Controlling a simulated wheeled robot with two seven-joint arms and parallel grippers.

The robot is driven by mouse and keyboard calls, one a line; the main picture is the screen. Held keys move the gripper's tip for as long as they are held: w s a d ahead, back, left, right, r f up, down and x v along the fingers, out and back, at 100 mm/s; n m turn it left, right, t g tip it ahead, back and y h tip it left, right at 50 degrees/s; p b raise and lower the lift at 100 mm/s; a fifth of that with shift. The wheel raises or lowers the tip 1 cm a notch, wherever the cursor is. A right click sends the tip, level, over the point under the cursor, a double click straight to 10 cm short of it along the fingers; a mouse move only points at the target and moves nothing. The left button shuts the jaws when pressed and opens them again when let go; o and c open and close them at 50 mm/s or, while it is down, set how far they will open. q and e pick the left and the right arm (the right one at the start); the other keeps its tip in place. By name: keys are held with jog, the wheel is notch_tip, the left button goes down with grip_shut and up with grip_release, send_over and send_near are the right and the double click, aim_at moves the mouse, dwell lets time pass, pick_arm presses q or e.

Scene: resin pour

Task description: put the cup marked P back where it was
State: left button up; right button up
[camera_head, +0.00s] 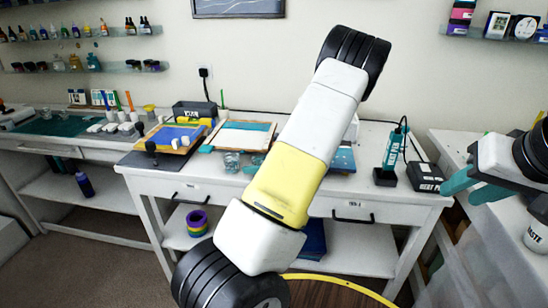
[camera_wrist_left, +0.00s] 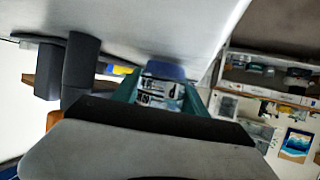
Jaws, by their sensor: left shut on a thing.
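My left gripper (camera_wrist_left: 162,95) shows in the left wrist view, its two teal fingers shut on a small see-through cup (camera_wrist_left: 161,88). Its mark cannot be read. In the head view my white and yellow arm crosses the middle and hides much of what lies behind it. Small clear cups (camera_head: 232,161) show on the centre table just left of that arm, with teal pieces beside them; I cannot tell whether these pieces are my left fingers. No letter P is readable. My right gripper (camera_head: 474,188) is at the right, its teal fingers apart and empty.
A cup labelled WASTE (camera_head: 537,236) stands at the right. Wall shelves (camera_head: 85,68) hold bottles.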

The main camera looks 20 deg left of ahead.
pick_arm(q)
jog(key=shift+f, duration=0.1)
jog(key=o, duration=1.1)
